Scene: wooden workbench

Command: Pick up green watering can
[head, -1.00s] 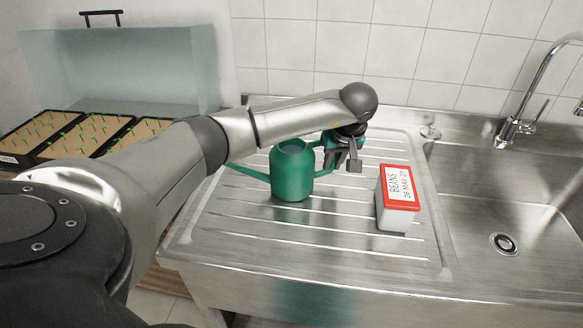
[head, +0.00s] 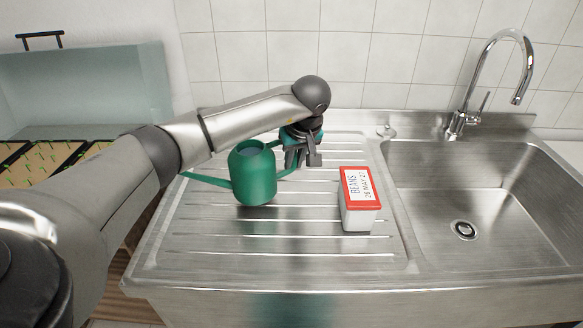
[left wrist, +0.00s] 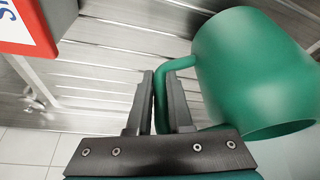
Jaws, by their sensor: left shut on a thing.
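The green watering can (head: 252,178) is upright over the ribbed steel drainboard, its spout pointing left. I cannot tell whether its base touches the drainboard. My left gripper (head: 303,160) is at the can's right side and is shut on its handle. In the left wrist view, the green handle passes between the fingers of my left gripper (left wrist: 160,88), and the can's body (left wrist: 250,75) is to their right. My right gripper is in neither view.
A white box with a red-rimmed lid labelled BEANS (head: 359,200) stands on the drainboard (head: 270,245), right of the can. The sink basin (head: 500,200) and tap (head: 460,120) are farther right. Seedling trays (head: 45,162) are at the left. The drainboard's front is clear.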

